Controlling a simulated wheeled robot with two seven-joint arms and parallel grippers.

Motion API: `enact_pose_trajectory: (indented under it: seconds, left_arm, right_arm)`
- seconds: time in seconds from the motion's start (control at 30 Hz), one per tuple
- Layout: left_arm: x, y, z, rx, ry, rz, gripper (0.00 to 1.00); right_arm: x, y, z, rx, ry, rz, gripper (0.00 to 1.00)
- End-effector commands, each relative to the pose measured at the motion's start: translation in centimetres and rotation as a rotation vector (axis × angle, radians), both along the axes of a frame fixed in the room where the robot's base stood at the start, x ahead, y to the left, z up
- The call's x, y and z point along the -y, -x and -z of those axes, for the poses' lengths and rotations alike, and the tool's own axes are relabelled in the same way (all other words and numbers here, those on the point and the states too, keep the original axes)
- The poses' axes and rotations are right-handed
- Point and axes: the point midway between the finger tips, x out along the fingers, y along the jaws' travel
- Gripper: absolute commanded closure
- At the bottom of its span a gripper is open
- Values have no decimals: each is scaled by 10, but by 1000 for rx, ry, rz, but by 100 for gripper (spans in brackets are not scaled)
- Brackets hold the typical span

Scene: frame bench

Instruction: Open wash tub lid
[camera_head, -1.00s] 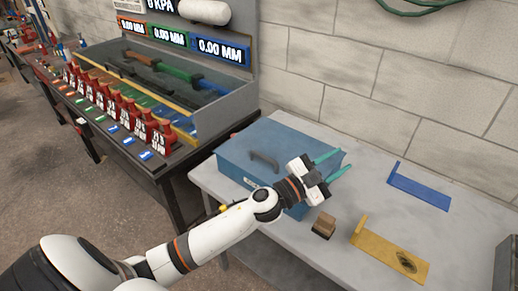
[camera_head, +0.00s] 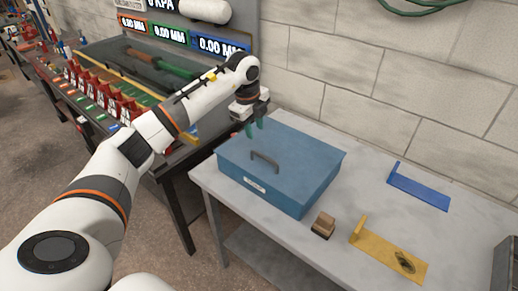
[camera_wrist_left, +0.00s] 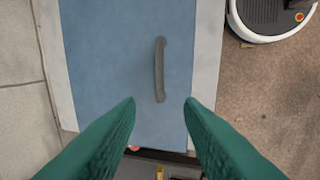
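The blue wash tub (camera_head: 280,166) stands on the grey table with its flat lid shut. A dark grey handle (camera_head: 265,161) is on top of the lid. My left gripper (camera_head: 254,128) points down above the tub's back left edge, behind the handle. Its green fingers are apart with nothing between them. In the left wrist view the open fingers (camera_wrist_left: 160,105) frame the blue lid (camera_wrist_left: 105,60), and the handle (camera_wrist_left: 160,70) lies beyond the fingertips, not touched. My right gripper is not in view.
A brush-like wooden block (camera_head: 323,225), a yellow bracket (camera_head: 390,254) and a blue bracket (camera_head: 418,187) lie on the table (camera_head: 365,185) to the right. A bench (camera_head: 165,160) with red bottle-like items stands at the left. A block wall is behind.

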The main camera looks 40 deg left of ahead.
Motion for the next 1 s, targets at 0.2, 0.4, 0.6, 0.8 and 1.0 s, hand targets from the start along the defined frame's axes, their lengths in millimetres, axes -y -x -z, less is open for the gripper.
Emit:
enact_pose_trajectory:
  seconds: [0.2,0.4,0.6,0.8,1.0]
  left_arm:
    - [2,-8,41,-6,3,3,66]
    - [3,-15,78,-3,4,5,66]
    - [3,-19,98,0,4,5,66]
    - [3,-20,103,1,3,6,66]
    - [3,-20,103,1,3,7,74]
  right_arm:
    - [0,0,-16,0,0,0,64]
    - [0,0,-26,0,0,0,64]
    - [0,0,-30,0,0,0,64]
    - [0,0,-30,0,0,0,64]
    - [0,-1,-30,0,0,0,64]
